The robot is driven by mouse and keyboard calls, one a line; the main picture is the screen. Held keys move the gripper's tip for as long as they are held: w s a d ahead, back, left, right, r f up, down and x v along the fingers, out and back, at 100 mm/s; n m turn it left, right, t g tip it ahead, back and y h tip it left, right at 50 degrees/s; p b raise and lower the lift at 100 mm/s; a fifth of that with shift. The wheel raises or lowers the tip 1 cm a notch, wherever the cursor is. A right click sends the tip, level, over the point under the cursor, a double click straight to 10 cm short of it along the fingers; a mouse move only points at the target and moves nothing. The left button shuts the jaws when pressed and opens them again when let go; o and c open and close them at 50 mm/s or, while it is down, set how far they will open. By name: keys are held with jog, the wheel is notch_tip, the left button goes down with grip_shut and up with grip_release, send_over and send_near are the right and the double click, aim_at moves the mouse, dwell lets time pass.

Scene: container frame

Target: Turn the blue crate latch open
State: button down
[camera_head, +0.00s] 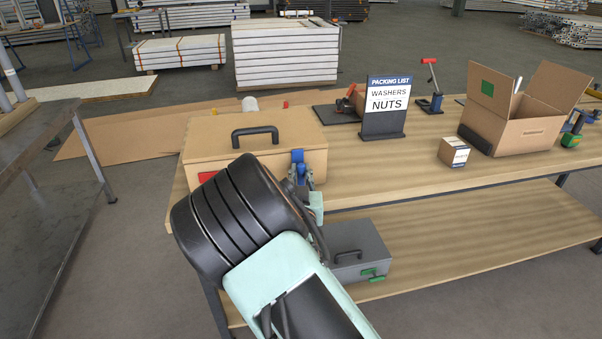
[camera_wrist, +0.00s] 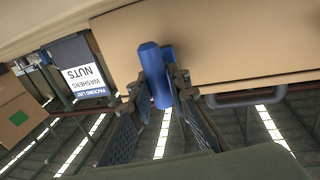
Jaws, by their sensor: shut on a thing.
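The blue latch (camera_head: 298,158) is on the front of the tan wooden crate (camera_head: 228,149), near its right end. My gripper (camera_head: 304,180) is at the latch, in front of the crate. In the wrist view the blue latch (camera_wrist: 157,75) is a rounded bar between the two fingertips of my gripper (camera_wrist: 160,92), and the fingers are shut on it. The crate's lid is down, with a black handle on top. A red patch (camera_head: 207,177) shows on the crate's front, partly hidden by my arm.
A packing list sign (camera_head: 386,108) reading washers and nuts stands right of the crate. An open cardboard box (camera_head: 523,135) and a small box (camera_head: 453,152) are further right on the workbench. A grey case (camera_head: 350,247) with green latches sits on the lower shelf.

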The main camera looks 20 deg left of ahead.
jog(key=shift+f+n+b, duration=0.15)
jog(key=shift+n+b, duration=0.25)
jog(key=shift+b, duration=0.1)
jog(key=shift+f+n+b, duration=0.1)
jog(key=shift+n+b, duration=0.9)
jog(key=shift+b, duration=0.05)
jog(key=n+y+b, duration=0.1)
jog(key=n+b, duration=0.3)
jog(key=n, duration=0.1)
jog(key=shift+s+a+n+t, duration=0.1)
jog(key=shift+a+n+t, duration=0.05)
jog(key=shift+n+t, duration=0.25)
jog(key=n+y+b, duration=0.1)
jog(key=n, duration=0.2)
jog(key=n+y+b, duration=0.1)
jog(key=n+b, duration=0.1)
jog(key=n, duration=0.1)
jog(key=shift+a+f, duration=0.1)
jog(key=shift+f, duration=0.05)
jog(key=n+y+b, duration=0.1)
jog(key=n+b, duration=0.1)
jog(key=n, duration=0.3)
jog(key=shift+s, duration=0.1)
jog(key=shift+a+n+y, duration=0.1)
jog(key=shift+n+y, duration=0.2)
jog(key=shift+n, duration=0.2)
jog(key=c, duration=1.8)
grip_release()
jog(key=shift+g, duration=0.3)
jog(key=shift+c, duration=0.2)
